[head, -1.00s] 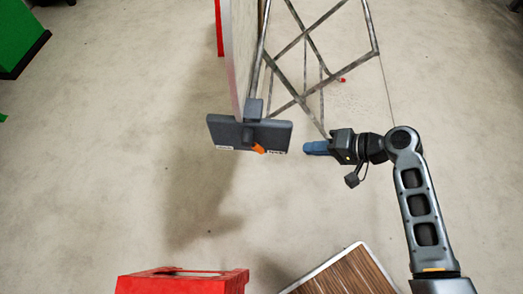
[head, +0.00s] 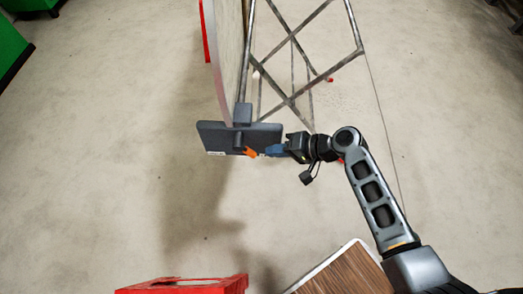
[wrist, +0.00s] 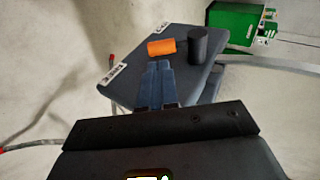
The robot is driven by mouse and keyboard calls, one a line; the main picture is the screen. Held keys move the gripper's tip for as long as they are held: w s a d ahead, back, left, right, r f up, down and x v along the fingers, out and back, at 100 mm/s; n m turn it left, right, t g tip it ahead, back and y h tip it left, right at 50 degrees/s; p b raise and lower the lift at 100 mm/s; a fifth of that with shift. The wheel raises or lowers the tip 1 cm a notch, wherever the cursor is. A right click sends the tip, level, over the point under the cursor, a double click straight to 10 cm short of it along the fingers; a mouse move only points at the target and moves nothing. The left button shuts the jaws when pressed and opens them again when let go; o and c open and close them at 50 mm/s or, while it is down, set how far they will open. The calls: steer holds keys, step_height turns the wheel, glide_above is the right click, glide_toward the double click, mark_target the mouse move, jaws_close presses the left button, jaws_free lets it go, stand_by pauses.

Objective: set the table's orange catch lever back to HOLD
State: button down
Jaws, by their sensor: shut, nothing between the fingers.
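The orange lever (head: 250,152) sticks out from a dark pivot on the grey catch plate (head: 215,136), slanting down and right in the head view. In the wrist view the lever (wrist: 161,47) points left from the black knob (wrist: 205,46). White labels sit near both plate ends; I cannot read them surely. My gripper (head: 268,151) is shut and empty, its blue fingers at the plate's right end, close to the lever's right side. In the wrist view the fingertips (wrist: 159,66) lie just below the lever; contact is unclear.
The table's pale top (head: 230,60) stands on edge above the plate, with crossed metal legs (head: 295,70) to its right. A red crate (head: 185,286) and a wooden-topped piece (head: 345,272) stand at the bottom. Green cabinets (head: 10,45) are at upper left.

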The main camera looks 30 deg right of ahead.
mark_target(255, 157)
steer(key=shift+x, duration=2.5)
steer(key=shift+f, duration=0.1)
